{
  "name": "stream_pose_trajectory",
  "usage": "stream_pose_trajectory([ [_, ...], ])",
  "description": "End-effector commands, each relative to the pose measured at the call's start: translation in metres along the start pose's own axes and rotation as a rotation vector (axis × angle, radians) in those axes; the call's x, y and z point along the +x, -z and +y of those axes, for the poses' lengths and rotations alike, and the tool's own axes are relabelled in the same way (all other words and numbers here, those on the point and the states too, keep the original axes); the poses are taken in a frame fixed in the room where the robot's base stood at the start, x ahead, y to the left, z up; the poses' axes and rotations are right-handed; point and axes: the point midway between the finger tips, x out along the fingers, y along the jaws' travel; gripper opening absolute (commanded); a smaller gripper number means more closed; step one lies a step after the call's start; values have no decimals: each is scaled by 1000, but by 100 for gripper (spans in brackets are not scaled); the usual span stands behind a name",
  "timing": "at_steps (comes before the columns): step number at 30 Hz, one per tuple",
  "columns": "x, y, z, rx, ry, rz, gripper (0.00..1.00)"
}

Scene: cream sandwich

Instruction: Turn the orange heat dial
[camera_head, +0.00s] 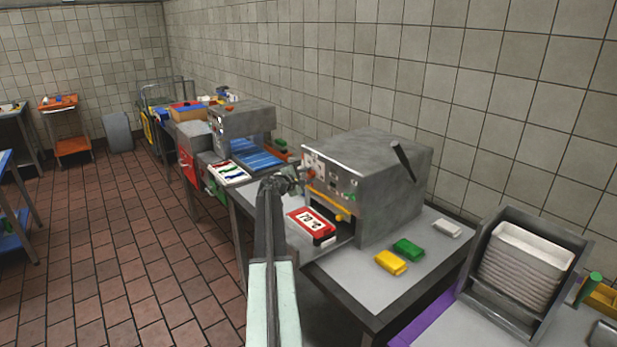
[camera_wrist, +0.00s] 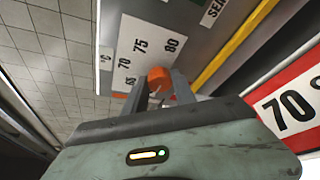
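No pointer mark on the dial can be made out.
A yellow bar (camera_head: 328,204) runs across the machine's front, and a black lever (camera_head: 403,160) rises from its side. Yellow (camera_head: 391,262), green (camera_head: 408,249) and white (camera_head: 446,228) blocks lie to its right. The tiled floor (camera_head: 130,250) at left is clear.

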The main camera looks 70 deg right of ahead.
Motion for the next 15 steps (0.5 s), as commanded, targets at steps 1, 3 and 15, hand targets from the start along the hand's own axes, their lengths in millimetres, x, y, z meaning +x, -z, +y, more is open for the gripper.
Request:
stream_pose_trajectory([
  [1, 0, 0, -1, 2, 1, 0, 0],
  [3, 0, 0, -1, 6, 0, -1, 0],
  [15, 1, 1, -7, 170, -67, -3, 0],
])
